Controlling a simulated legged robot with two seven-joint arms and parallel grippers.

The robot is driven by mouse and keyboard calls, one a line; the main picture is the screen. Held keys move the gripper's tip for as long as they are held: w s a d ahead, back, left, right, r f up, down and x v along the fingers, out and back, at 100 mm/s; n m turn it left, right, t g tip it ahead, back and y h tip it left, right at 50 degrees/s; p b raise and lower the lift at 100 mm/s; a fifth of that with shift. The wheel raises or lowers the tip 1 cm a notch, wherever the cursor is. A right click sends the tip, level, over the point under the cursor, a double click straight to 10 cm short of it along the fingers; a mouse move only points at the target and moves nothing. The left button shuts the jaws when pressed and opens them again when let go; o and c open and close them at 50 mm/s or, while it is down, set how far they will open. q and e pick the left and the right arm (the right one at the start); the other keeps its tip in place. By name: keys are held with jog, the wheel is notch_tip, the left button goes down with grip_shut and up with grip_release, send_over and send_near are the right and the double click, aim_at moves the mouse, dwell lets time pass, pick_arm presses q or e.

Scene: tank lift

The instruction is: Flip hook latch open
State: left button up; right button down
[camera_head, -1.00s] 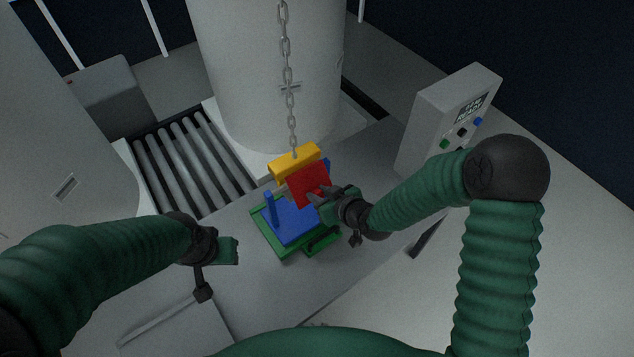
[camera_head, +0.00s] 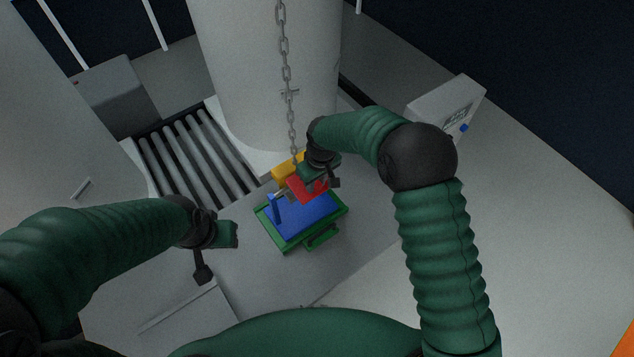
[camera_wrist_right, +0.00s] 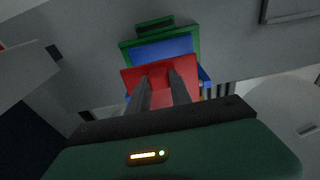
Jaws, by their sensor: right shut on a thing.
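A red flap (camera_head: 308,190), seemingly the hook latch, sits by a yellow hook block (camera_head: 284,174) at the end of a hanging chain (camera_head: 287,75). Below it is a blue plate (camera_head: 312,215) with an upright blue post, in a green frame (camera_head: 290,247) with a handle. My right gripper (camera_head: 290,188) reaches in from above and is shut on the red flap, partly covering it and the yellow block. In the right wrist view both fingers (camera_wrist_right: 160,80) lie against the red flap (camera_wrist_right: 192,72). My left gripper (camera_head: 228,236) hangs apart, left of the frame; its jaws are unclear.
A large pale tank (camera_head: 265,90) stands behind the chain. A roller conveyor (camera_head: 190,155) lies to its left. A control box (camera_head: 440,105) with buttons stands at the right, partly behind my right arm. The grey floor around the green frame is mostly clear.

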aim_at(317, 184)
jog(key=shift+w+a+r+g, duration=0.15)
jog(key=shift+w+r+g, duration=0.15)
jog(key=shift+r, duration=0.05)
dwell(0.3)
jog(key=c, duration=1.4)
grip_release()
jog(key=shift+o, duration=1.2)
jog(key=shift+f, duration=0.15)
notch_tip(317, 184, up, 17)
jog(key=b, duration=0.4)
jog(key=shift+s+d+f, duration=0.15)
jog(key=shift+s+d, duration=0.1)
jog(key=shift+s, duration=0.2)
jog(key=shift+b, duration=0.3)
